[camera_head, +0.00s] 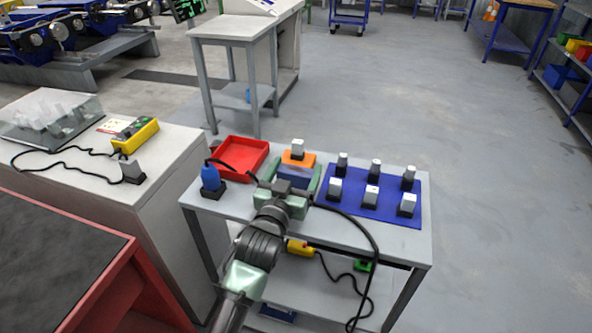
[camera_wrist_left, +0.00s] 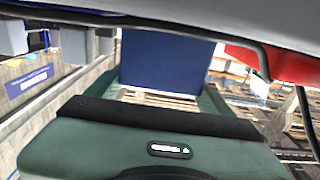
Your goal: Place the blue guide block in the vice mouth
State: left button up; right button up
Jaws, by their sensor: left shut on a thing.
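My left gripper (camera_head: 294,182) reaches over the small grey table from its front edge. Its pale green fingers are shut on the blue guide block (camera_head: 296,175). In the left wrist view the block (camera_wrist_left: 165,62) stands as a dark blue face between the fingers, beyond the green palm. An orange piece (camera_head: 299,158) with a grey and black block on top is just behind the gripper. I cannot clearly make out the vice mouth; the arm and block hide part of the table there. My right gripper is not in view.
A blue mat (camera_head: 385,211) right of the gripper carries several grey-topped blocks. A red tray (camera_head: 250,147) lies behind left. A blue item on a black base (camera_head: 211,181) stands at the left edge. A black cable crosses the table and hangs over its front.

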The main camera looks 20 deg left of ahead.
pick_arm(q)
jog(key=shift+r, duration=0.2)
jog(key=shift+f, duration=0.15)
jog(key=o, duration=2)
jog(key=shift+f, duration=0.1)
jog(key=shift+c, duration=0.2)
jog(key=shift+o, duration=0.2)
jog(key=shift+s, duration=0.15)
